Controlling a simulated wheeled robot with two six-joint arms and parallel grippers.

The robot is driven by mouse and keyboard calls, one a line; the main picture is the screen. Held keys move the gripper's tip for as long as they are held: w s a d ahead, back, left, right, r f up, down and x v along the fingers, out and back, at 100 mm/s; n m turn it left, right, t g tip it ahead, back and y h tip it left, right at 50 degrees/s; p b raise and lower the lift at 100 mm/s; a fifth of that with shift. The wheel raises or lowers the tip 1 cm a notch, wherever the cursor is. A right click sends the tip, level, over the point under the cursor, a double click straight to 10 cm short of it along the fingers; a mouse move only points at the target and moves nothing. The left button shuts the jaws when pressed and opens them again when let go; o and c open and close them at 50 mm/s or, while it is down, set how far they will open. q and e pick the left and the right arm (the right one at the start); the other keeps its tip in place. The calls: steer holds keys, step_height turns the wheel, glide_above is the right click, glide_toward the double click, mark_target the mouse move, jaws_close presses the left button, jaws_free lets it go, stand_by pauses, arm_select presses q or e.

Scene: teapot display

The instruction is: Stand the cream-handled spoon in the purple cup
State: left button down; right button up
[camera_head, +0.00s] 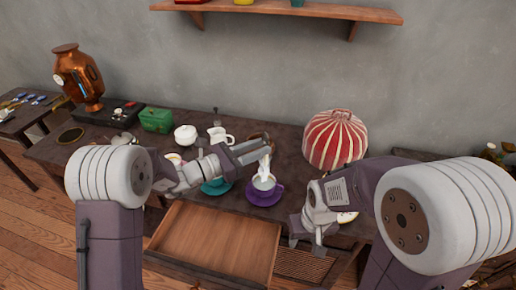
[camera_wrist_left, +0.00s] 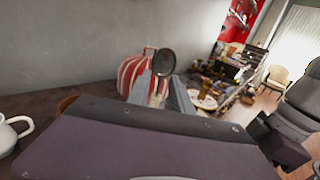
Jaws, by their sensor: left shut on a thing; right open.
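The purple cup (camera_head: 264,186), pale inside, stands on a purple saucer (camera_head: 250,199) on the dark table. My left gripper (camera_head: 256,152) reaches in from the left just above the cup and is shut on the spoon. The cream handle (camera_head: 265,167) points down from the jaws to the cup's mouth; whether it touches the inside I cannot tell. In the left wrist view the spoon's dark round bowl (camera_wrist_left: 163,62) stands up above the fingers. My right gripper (camera_head: 306,244) is open and empty, pointing down at the table's front edge, right of the open drawer.
A teal saucer (camera_head: 216,188) lies left of the cup, partly under my left arm. A white pitcher (camera_head: 220,136) and white pot (camera_head: 186,135) stand behind. A red-and-white striped dome (camera_head: 335,140) stands back right. An empty drawer (camera_head: 215,245) is pulled out in front.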

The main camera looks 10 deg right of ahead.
arm_select(q)
step_height(320, 180, down, 11)
steer(key=b, duration=0.9)
steer(key=shift+f, duration=0.15)
steer(key=c, duration=1.1)
jaws_free()
